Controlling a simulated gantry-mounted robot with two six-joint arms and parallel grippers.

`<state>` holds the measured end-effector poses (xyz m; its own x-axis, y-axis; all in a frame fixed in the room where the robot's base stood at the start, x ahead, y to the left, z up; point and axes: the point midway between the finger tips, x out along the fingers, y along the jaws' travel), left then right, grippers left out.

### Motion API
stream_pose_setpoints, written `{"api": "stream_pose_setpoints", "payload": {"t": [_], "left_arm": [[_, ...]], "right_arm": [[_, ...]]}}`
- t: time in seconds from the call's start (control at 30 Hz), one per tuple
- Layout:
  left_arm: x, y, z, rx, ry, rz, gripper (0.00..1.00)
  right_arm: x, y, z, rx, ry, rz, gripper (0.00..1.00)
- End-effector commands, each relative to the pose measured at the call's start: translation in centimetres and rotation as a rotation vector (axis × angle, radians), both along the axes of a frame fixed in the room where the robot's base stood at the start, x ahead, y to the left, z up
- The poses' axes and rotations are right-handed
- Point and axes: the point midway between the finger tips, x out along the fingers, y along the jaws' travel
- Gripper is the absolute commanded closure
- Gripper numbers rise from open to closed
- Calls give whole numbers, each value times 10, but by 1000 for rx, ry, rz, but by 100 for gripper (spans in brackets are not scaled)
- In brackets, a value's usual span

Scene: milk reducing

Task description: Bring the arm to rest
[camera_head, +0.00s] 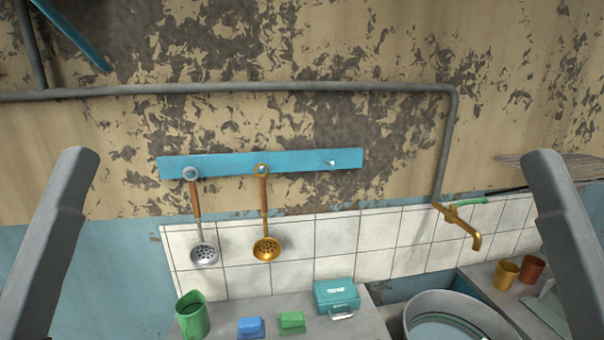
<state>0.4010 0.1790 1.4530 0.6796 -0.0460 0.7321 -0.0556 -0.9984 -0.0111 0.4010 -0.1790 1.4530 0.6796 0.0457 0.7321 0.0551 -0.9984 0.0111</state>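My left arm link (48,240) rises along the left edge of the view, and my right arm link (565,240) rises along the right edge. Both are raised, roughly mirrored, and touch nothing that I can see. Neither gripper shows, so their fingers and anything in them are hidden from me.
A blue rack (225,164) holds a silver skimmer (204,253) and a copper one (266,248). Below stand a green mug (193,318), blue sponge (250,328), green sponge (292,322) and teal box (336,296). A brass tap (470,228) is above a metal pot (450,304).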

Motion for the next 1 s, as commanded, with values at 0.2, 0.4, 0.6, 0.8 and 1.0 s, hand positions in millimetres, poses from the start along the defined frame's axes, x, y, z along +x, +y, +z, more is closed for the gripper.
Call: {"api": "stream_pose_setpoints", "payload": {"t": [0.2,0.4,0.6,0.8,1.0], "left_arm": [[-1,0,124,-6,-4,-5,0],[0,0,222,-8,-4,-5,0],[0,0,317,-8,-2,-5,0],[0,0,372,-8,-2,-5,0],[0,1,377,-8,-2,-5,0]], "right_arm": [[-1,0,124,7,-4,6,0],[0,0,222,8,-4,5,0],[0,0,317,8,-3,6,0],[0,0,372,9,-2,5,0],[0,0,377,9,-2,5,0]]}}
